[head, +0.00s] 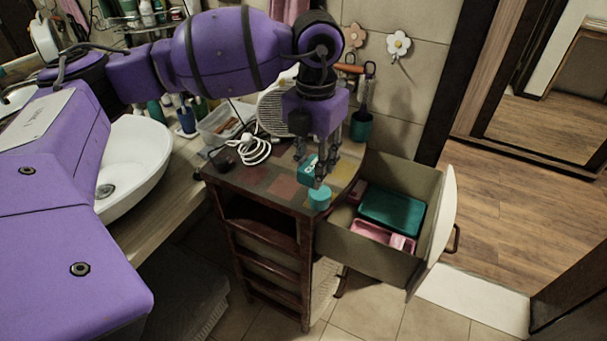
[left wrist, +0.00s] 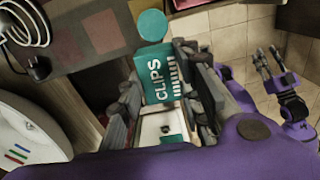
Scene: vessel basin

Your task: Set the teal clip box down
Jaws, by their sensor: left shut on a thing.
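The teal clip box (head: 307,172), with white "CLIPS" lettering in the left wrist view (left wrist: 157,76), is between the fingers of my left gripper (head: 318,160). That gripper is shut on it and points down over the front right part of the small cabinet's patterned top (head: 262,180). I cannot tell whether the box touches the top. A round teal thing (head: 320,198) stands at the top's front right corner, close to the box. In the left wrist view, my right gripper (left wrist: 269,63) hangs apart at the right with its fingers spread and nothing between them.
An open drawer (head: 363,248) juts out right of the cabinet, with a teal box (head: 392,212) and pink things inside. A coiled white cable (head: 254,150) and black plug lie on the top's left part. A white basin (head: 134,165) is at left.

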